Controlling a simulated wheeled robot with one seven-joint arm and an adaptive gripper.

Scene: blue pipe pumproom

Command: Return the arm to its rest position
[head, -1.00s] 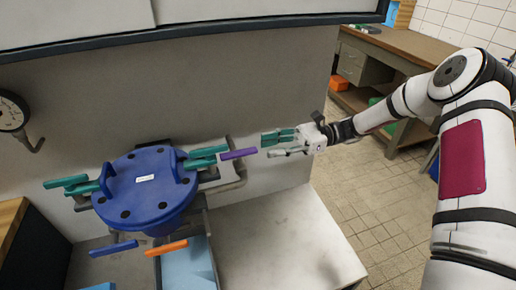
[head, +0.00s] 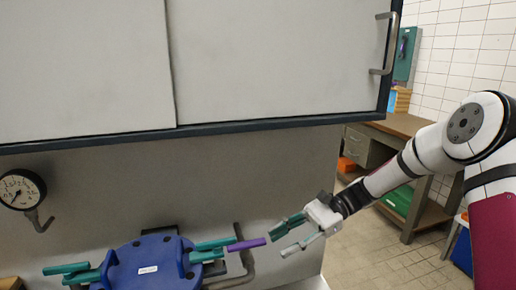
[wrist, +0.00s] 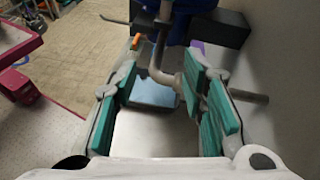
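My gripper (head: 292,235) is in the right half of the head view, at the end of my white arm. Its fingers with teal pads are apart, and nothing shows between them. It also shows open and empty in the wrist view (wrist: 165,110). In the head view it is just right of a purple bar (head: 246,244), with a small apparent gap. My arm reaches in from the right, bent at a raised elbow.
Left of my gripper is a blue round cover (head: 150,262) with teal bars (head: 212,245). A grey cabinet (head: 280,65) hangs above, and a gauge (head: 20,190) is at left. A workbench (head: 405,125) stands behind my arm. A blue bin (wrist: 155,92) shows below in the wrist view.

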